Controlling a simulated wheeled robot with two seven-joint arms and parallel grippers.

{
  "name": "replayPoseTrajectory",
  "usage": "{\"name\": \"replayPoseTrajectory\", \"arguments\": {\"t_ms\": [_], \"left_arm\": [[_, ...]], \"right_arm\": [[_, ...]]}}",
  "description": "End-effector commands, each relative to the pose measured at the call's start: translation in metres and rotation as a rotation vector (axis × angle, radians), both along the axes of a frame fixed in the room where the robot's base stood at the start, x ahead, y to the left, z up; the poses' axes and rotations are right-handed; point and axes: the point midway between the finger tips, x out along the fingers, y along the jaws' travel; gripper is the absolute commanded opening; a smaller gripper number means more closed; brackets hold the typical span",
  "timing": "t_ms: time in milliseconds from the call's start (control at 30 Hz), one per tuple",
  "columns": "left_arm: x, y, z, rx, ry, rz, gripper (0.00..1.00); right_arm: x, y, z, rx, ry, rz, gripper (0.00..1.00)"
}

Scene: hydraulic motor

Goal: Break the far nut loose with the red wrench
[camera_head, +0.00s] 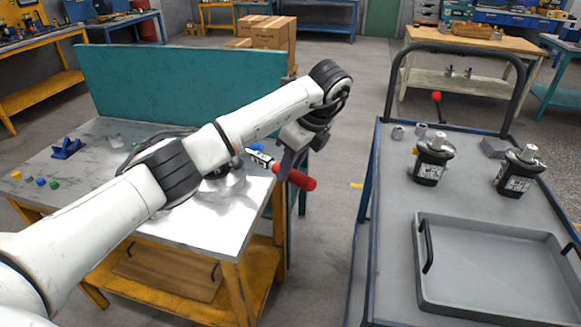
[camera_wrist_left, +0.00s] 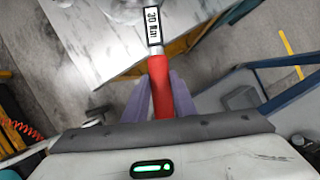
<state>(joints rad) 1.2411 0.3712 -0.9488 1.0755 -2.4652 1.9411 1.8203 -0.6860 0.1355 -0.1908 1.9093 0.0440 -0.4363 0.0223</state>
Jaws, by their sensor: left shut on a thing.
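The red wrench has a red handle (camera_head: 300,181) that sticks out past the right edge of the left workbench, with a black and white label (camera_head: 261,158) toward its head. My left gripper (camera_head: 289,166) is shut on the handle. In the left wrist view its purple fingers (camera_wrist_left: 161,98) stand on both sides of the red handle (camera_wrist_left: 158,72), and the label (camera_wrist_left: 152,24) reads about 20 N.m. The wrench points toward a silvery metal part (camera_head: 225,183) on the bench, partly hidden behind my arm. I cannot make out the far nut or the wrench head's contact. My right gripper is out of view.
The workbench (camera_head: 75,165) has a teal back panel (camera_head: 180,80) and small coloured parts at left. At right, a grey cart (camera_head: 395,215) carries two black motors (camera_head: 432,165) (camera_head: 517,175) and a grey tray (camera_head: 500,275). Open floor lies between them.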

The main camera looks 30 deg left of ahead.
Motion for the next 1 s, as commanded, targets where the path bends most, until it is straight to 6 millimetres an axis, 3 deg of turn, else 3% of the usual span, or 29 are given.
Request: {"name": "replayPoseTrajectory", "arguments": {"t_ms": [367,800,1000], "left_arm": [[-0.002,0.001,0.008,0.002,0.007,0.009,0.0],[-0.001,0.001,0.043,0.002,0.001,0.005,0.0],[-0.001,0.001,0.047,0.002,0.001,0.005,0.0]], "right_arm": [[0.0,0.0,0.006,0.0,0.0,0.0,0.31],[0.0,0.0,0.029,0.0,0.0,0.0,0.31],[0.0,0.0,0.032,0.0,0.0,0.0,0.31]]}}
